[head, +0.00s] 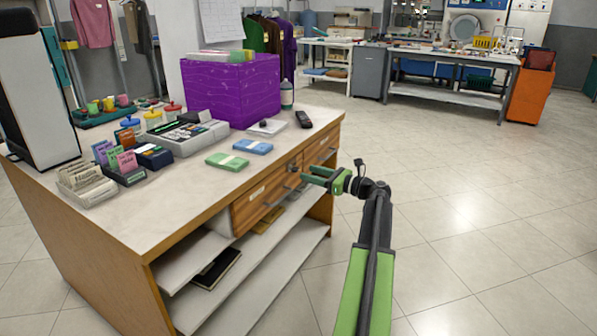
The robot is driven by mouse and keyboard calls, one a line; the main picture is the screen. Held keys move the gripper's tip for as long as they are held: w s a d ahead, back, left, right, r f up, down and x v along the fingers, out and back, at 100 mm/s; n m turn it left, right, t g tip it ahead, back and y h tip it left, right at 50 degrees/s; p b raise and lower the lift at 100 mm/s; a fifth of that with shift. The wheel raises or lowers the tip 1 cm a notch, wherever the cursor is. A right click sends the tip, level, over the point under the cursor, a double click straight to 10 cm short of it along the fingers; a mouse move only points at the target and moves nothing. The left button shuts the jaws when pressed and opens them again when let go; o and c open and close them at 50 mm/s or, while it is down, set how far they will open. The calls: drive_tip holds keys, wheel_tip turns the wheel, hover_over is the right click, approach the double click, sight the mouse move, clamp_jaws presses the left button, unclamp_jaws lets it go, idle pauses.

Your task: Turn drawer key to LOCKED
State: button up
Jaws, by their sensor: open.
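The counter has a wooden drawer (253,205) with a pale label and a metal handle, set under the white top. A second drawer front (321,147) is to its right, partly behind my gripper. A small dark spot (293,168) on the front, just left of my fingertips, may be the lock or key; it is too small to tell which way it is turned, and I cannot read any LOCKED mark. My green gripper (310,175) is open and points left at the counter front. I cannot tell whether it touches anything.
Open shelves (255,275) are below the drawers. The tiled floor (470,225) to the right is clear.

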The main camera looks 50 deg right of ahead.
sight(298, 170)
drive_tip(key=x, duration=0.5)
drive_tip(key=shift+w, duration=0.1)
clamp_jaws()
